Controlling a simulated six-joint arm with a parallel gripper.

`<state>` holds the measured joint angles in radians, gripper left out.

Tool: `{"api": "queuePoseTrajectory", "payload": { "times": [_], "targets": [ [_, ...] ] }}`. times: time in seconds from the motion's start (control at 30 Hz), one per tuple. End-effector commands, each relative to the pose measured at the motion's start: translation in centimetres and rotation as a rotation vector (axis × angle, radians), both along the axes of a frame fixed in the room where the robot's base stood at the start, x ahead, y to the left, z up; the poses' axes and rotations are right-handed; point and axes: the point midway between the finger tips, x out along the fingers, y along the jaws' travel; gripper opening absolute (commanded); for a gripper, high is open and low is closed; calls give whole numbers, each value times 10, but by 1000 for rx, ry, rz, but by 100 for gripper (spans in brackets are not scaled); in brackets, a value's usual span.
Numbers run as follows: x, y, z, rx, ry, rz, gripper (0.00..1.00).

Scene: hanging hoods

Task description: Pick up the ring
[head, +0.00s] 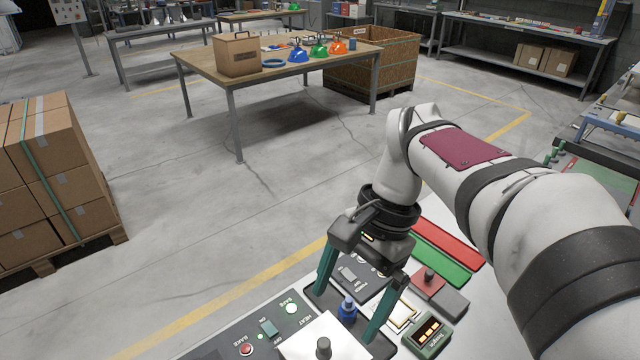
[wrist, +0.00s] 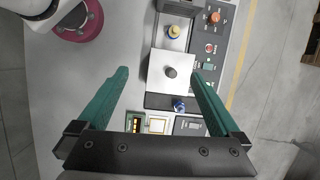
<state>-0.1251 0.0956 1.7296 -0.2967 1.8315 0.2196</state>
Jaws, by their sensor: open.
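A blue ring (head: 274,62) lies flat on the wooden table (head: 205,62) at the back, between a tan box and a blue hood. My gripper (head: 344,316) is open and empty, pointing down over the control panel in the foreground, far from the ring. In the wrist view the open fingers (wrist: 160,72) show over a white plate with a dark knob (wrist: 170,71). The ring is not in the wrist view.
The tan box (head: 238,57) and blue (head: 298,54), green (head: 319,50) and orange (head: 338,47) hoods stand on the table. A large wooden crate (head: 385,65) is beside it. Stacked cartons (head: 60,160) stand left. Open floor lies between panel and table.

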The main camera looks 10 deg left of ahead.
Motion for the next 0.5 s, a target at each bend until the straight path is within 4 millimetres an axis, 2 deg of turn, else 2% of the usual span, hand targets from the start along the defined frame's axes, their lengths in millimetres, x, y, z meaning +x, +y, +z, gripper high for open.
{"api": "queuePoseTrajectory", "payload": {
  "times": [0.03, 0.1, 0.2, 0.23, 0.27, 0.37, 0.5],
  "targets": [
    [-29, -16, -4, -9, -45, 28, 100],
    [-70, -35, -21, -23, -114, 85, 100],
    [-119, -53, -51, -47, -192, 152, 100],
    [-130, -57, -60, -52, -209, 169, 100],
    [-138, -59, -67, -57, -224, 182, 100],
    [-155, -64, -82, -68, -249, 208, 88],
    [-157, -64, -84, -70, -251, 214, 88]
  ]
}}
